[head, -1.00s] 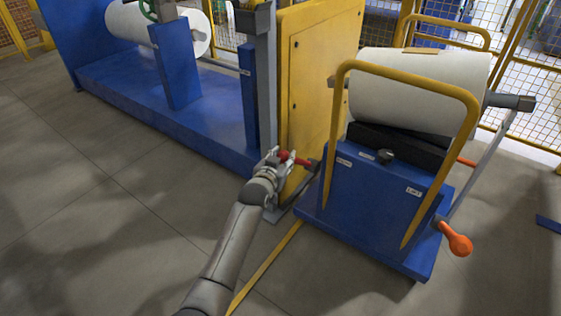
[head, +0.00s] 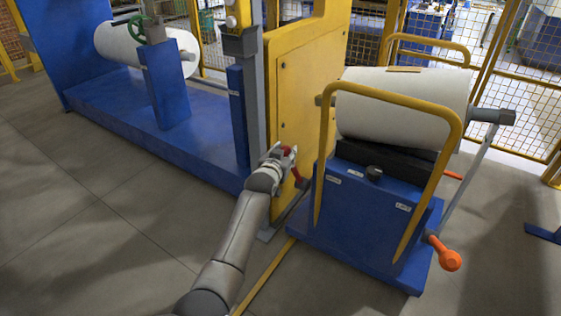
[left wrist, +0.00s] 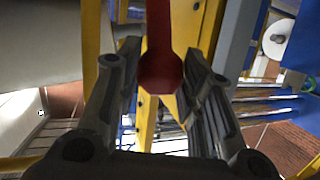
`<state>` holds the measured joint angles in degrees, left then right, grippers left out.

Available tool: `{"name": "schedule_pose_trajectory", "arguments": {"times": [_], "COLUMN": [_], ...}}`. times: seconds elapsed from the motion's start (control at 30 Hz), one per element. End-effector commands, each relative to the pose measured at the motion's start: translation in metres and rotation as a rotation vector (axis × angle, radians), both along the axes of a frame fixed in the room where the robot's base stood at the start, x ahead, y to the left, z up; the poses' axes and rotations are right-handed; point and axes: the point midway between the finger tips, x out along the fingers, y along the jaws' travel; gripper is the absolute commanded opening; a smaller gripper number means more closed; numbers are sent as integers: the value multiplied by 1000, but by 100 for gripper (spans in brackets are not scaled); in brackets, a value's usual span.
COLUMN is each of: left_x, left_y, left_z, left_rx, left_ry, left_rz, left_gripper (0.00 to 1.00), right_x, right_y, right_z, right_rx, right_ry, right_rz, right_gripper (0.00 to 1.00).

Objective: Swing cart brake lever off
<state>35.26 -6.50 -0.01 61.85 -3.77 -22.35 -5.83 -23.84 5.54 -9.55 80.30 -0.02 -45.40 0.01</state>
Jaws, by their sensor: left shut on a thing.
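The blue cart (head: 365,215) with a yellow push handle (head: 328,135) stands right of centre. Its red brake lever (head: 297,173) sits at the cart's left side and slants up to the left, steeply. My left gripper (head: 283,152) is shut on the upper end of the red lever. In the left wrist view the red lever (left wrist: 161,70) hangs between the two fingers, its rounded end towards the palm. The fingers hide part of the lever in the head view. My right gripper is not in view.
A white film roll (head: 400,105) lies on the cart. A yellow machine panel (head: 300,95) stands close behind my left gripper. An orange-knobbed crank (head: 447,256) juts out at the cart's right. Open grey floor (head: 110,230) lies to the left.

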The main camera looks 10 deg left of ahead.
Motion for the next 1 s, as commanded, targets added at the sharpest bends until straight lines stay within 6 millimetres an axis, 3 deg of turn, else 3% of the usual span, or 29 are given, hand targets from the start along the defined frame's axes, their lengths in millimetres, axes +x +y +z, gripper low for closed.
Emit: {"name": "schedule_pose_trajectory", "arguments": {"times": [0.03, 0.1, 0.57, 0.6, 0.73, 1.0], "left_x": [6, 8, 11, 11, 10, 9], "left_y": [0, -1, -3, -3, -3, -2], "left_z": [12, 14, 18, 17, 14, 10], "left_rx": [-1, -1, -1, -1, 0, 0], "left_ry": [-21, -23, -25, -25, -19, -11], "left_rz": [1, 1, 0, 0, 0, 0], "left_gripper": [0, 0, 0, 39, 56, 57], "right_x": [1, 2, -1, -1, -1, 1], "right_y": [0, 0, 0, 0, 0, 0], "right_z": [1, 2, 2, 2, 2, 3], "right_rx": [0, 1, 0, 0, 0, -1], "right_ry": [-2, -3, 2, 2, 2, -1], "right_rz": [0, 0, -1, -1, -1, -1], "right_gripper": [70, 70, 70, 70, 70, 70]}}
